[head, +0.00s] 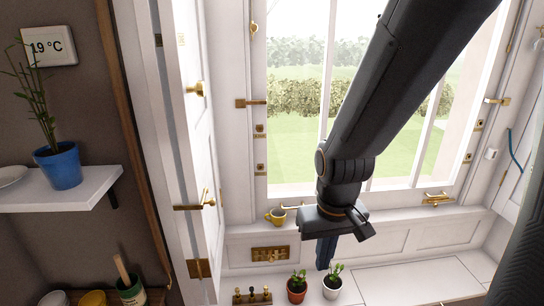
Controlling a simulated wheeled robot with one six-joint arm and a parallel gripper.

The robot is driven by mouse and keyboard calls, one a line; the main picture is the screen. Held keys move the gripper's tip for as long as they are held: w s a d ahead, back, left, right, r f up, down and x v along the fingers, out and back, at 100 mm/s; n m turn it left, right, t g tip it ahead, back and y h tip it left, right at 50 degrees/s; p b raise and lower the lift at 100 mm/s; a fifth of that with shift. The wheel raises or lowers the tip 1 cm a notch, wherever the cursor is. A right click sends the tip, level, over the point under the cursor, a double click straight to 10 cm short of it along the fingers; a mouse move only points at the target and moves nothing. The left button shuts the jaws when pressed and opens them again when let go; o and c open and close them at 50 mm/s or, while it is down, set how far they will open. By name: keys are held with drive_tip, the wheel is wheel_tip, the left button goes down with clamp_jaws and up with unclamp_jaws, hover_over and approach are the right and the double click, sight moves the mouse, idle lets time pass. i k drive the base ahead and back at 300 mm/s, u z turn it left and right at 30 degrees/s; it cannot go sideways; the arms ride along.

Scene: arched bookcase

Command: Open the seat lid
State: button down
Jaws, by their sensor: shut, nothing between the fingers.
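The white seat lid (415,280) is part of the window seat at the bottom of the head view. Thin seams mark its panels, and it lies flat, with its front edge cut off by the frame. My gripper (325,254) hangs down from the arm above the back of the seat, left of the lid. Its dark blue fingers are shut with nothing between them. In the picture they end just above two small potted plants. I cannot tell whether the fingers touch anything.
A terracotta pot plant (297,290) and a white pot plant (332,283) stand on the seat. Left of them are small brass pieces (252,296). An open white shutter (190,150) stands left; the seat's right side looks clear.

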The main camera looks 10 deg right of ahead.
sight(441, 281)
drive_tip(key=z, duration=1.85)
drive_tip(key=i, duration=0.2)
drive_tip(key=u, duration=0.2)
